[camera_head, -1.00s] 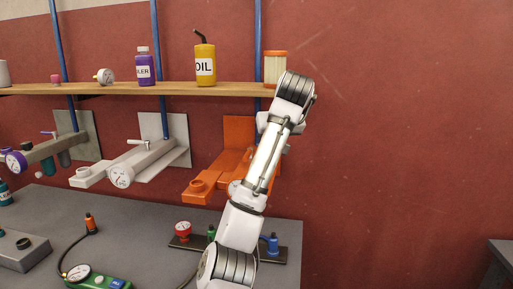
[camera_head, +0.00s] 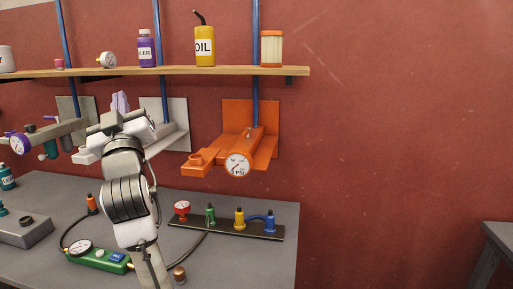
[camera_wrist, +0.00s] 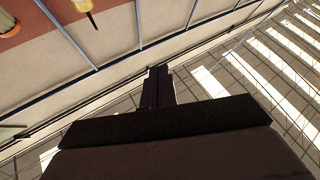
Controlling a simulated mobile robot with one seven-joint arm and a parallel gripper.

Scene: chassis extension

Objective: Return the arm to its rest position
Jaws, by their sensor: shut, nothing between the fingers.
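My arm (camera_head: 125,195) is folded upright at the left of centre in the head view, in front of the wall-mounted fixtures. Its wrist end is near the grey and white fixture, below the shelf. In the wrist view my gripper (camera_wrist: 158,74) is dark, with its fingers together and nothing seen between them. It points toward the upper wall and the slatted, sunlit ceiling. The fingers are hard to make out in the head view.
An orange fixture (camera_head: 250,115) hangs below. The grey workbench (camera_head: 270,262) carries a black manifold (camera_head: 262,233) and a green gauge unit (camera_head: 97,260).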

